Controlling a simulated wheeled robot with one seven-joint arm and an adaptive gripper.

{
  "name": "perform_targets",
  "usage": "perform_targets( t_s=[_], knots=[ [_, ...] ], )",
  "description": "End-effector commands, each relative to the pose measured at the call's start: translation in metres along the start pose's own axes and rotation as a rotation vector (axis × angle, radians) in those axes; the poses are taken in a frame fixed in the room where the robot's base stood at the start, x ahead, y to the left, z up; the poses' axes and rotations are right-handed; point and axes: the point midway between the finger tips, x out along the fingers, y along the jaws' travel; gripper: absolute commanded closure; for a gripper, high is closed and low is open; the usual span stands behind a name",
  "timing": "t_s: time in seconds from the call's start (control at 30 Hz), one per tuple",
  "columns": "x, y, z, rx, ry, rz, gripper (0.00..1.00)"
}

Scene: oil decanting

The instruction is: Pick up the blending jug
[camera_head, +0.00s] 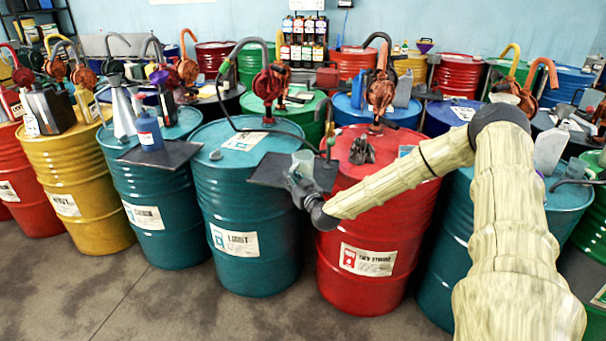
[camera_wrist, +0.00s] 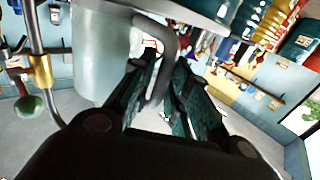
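The blending jug (camera_head: 303,162) is a pale, translucent cup on a dark tray (camera_head: 265,172) on top of the drums. In the wrist view the jug (camera_wrist: 108,55) fills the upper left, and its grey curved handle (camera_wrist: 170,60) reaches toward my fingers. My gripper (camera_head: 296,182) is at the tray's front edge, beside the jug. In the wrist view my gripper (camera_wrist: 168,88) has its two dark fingers apart, with the handle between them. A gap shows between the handle and the right finger. Contact with the left finger is unclear.
A teal drum (camera_head: 245,220) and a red drum (camera_head: 370,225) stand below. A black glove-like item (camera_head: 361,151) is on the red drum. A hose and green-knobbed brass valve (camera_wrist: 38,75) are close left of the jug in the wrist view. The front floor is clear.

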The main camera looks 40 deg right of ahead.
Motion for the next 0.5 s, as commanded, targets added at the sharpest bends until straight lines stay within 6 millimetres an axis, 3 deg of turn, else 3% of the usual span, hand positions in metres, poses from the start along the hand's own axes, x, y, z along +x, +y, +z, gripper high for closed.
perform_targets(
  t_s=[0.2, 0.3, 0.5],
  knots=[
    [0.0021, -0.0007, -0.0010, 0.000, 0.000, -0.001, 0.82],
    [0.0020, -0.0007, -0.0009, 0.000, 0.000, -0.001, 0.99],
    [0.0021, -0.0005, -0.0016, 0.000, 0.001, -0.001, 1.00]
  ],
)
